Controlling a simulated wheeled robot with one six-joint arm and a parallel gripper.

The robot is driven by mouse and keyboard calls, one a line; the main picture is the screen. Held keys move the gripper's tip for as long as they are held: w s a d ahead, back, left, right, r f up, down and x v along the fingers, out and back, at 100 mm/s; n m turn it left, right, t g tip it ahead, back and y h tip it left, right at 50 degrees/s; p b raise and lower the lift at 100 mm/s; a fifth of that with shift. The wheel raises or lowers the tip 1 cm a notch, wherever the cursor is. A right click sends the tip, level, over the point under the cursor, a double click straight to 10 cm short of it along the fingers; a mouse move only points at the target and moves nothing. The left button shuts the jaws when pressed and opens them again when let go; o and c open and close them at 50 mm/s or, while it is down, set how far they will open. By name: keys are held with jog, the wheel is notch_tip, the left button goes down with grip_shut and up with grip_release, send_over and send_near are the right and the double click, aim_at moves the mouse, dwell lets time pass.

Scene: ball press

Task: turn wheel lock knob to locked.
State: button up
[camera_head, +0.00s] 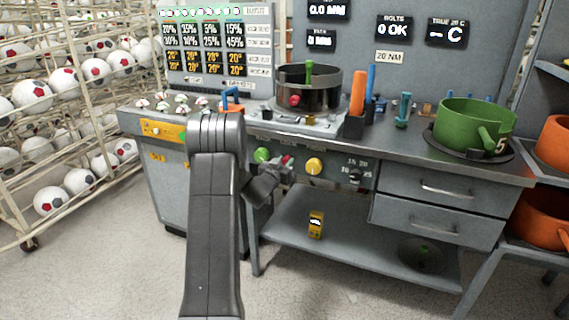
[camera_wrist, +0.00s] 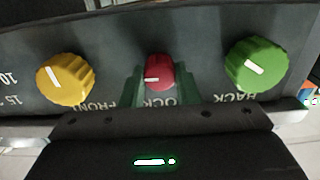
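A red knob (camera_wrist: 160,72) with a white pointer mark sits on the grey front panel, between a yellow knob (camera_wrist: 66,78) and a green knob (camera_wrist: 257,68). The partly hidden lettering below it seems to include "LOCK". Its white mark points left in the wrist view. My gripper (camera_wrist: 160,88) has its two dark green fingers on either side of the red knob, very close to it. Whether they touch it cannot be told. In the head view my gripper (camera_head: 278,172) is at the panel, with the red knob (camera_head: 287,161) partly hidden behind it.
Above the panel, the bench top (camera_head: 385,143) bears a dark round pot (camera_head: 308,92) and a green pan (camera_head: 470,122). An open lower shelf (camera_head: 345,235) holds a small yellow object (camera_head: 316,224). A ball rack (camera_head: 60,150) stands at left.

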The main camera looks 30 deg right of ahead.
jog(key=shift+f+m+b, duration=0.1)
jog(key=shift+m+b, duration=0.2)
jog(key=shift+b, duration=0.05)
jog(key=m+b, duration=0.3)
jog(key=b, duration=0.1)
jog(key=shift+f, duration=0.15)
jog(key=m+b, duration=0.5)
jog(key=shift+s+m, duration=0.1)
jog(key=shift+m, duration=0.3)
jog(key=shift+d+m+b, duration=0.1)
jog(key=shift+m+b, duration=3.2)
jog(key=shift+m, duration=1.2)
jog(key=o, duration=1)
